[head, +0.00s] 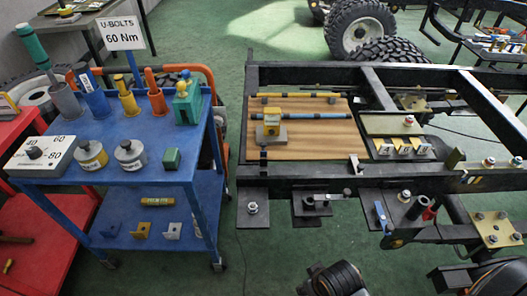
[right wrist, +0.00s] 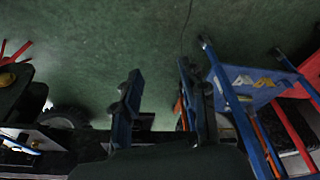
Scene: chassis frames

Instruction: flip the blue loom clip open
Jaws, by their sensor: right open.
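A small blue clip-like piece (head: 381,215) stands on a dark bracket along the near rail of the chassis, right of centre in the head view. It looks upright and narrow; I cannot tell whether it is open or shut. A red piece sits just to its right. My right gripper (right wrist: 158,70) shows in the right wrist view with its two fingers apart and nothing between them. It hangs over green floor, away from the clip. A dark rounded arm part (head: 341,278) shows at the bottom of the head view, below the near rail. My left gripper is not in view.
A blue cart (head: 190,178) with tools and a torque sign stands on the left. The black chassis frame (head: 310,176) fills the right, with a wooden board (head: 312,142) inside it. Brackets with bolts stick out along the near rail. Green floor lies free between cart and chassis.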

